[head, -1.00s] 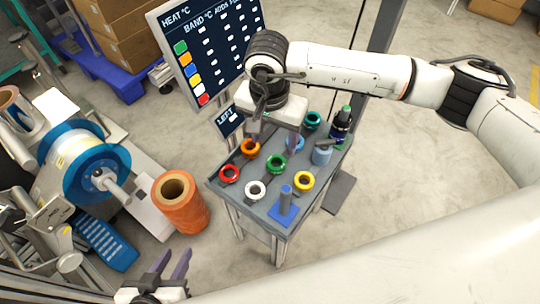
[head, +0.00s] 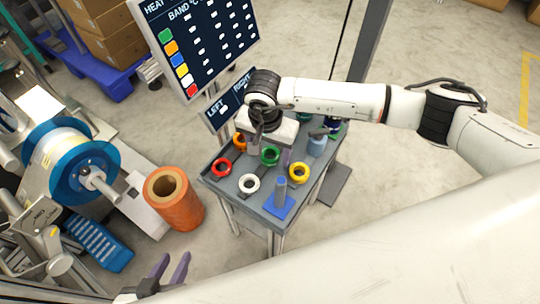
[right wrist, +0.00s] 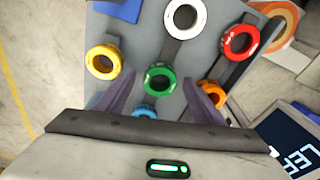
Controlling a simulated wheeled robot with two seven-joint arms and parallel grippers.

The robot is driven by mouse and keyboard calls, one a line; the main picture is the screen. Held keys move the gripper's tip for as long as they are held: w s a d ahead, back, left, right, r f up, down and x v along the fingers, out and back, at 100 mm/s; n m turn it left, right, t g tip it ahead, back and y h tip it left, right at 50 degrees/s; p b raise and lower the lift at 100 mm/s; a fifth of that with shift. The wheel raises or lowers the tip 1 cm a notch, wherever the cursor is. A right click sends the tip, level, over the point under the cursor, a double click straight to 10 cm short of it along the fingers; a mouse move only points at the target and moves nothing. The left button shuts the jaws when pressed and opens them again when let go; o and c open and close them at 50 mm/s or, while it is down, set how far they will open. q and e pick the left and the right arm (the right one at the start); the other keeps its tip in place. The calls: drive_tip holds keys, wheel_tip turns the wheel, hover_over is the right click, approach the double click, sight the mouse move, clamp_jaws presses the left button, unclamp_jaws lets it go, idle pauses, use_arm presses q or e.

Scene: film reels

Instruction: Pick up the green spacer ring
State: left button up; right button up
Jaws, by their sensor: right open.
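The green spacer ring (head: 270,156) lies flat on the grey table among other coloured rings. My right gripper (head: 270,160) is above the table at the ring, pointing down. In the right wrist view its fingers (right wrist: 158,84) are apart and empty, and the green ring (right wrist: 160,78) shows between and just beyond the fingertips. I cannot tell the exact height left between them. My left gripper (head: 170,270) is at the bottom of the head view, away from the table, with its purple fingers apart and empty.
Near the green ring lie a red ring (head: 222,167), white ring (head: 249,183), yellow ring (head: 299,173), orange ring (right wrist: 212,94) and blue ring (right wrist: 145,111). A blue post stand (head: 280,195) is at the front corner.

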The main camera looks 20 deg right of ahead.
drive_tip(key=c, duration=1.2)
drive_tip(key=shift+r, duration=0.1)
